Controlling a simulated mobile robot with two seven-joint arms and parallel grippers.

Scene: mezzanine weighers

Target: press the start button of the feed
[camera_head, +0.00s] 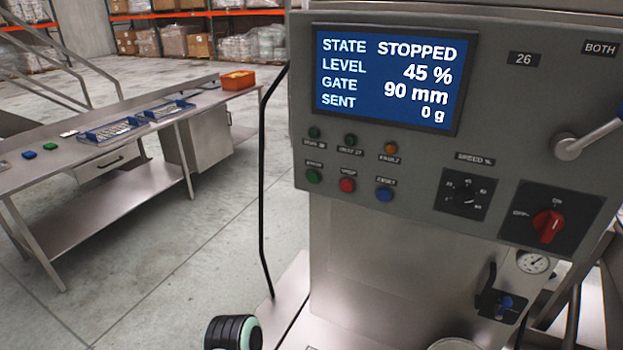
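The control panel (400,240) of the feed fills the right half of the view. Its screen (384,78) reads STATE STOPPED, LEVEL 45 %, GATE 90 mm, SENT 0 g. A green button (313,176) sits at the lower left of the panel; its small label is blurred but looks like START. To its right are a red button (347,185), apparently labelled STOP, and a blue button (384,194), apparently labelled RESET. Nothing touches or covers these buttons. I see no gripper fingers in this view.
Above the buttons are small lamps, two green and one orange (390,148). Right of them are a black speed dial (465,194), a red rotary switch (549,226) and a lever (569,147). A steel bench (100,165) stands left.

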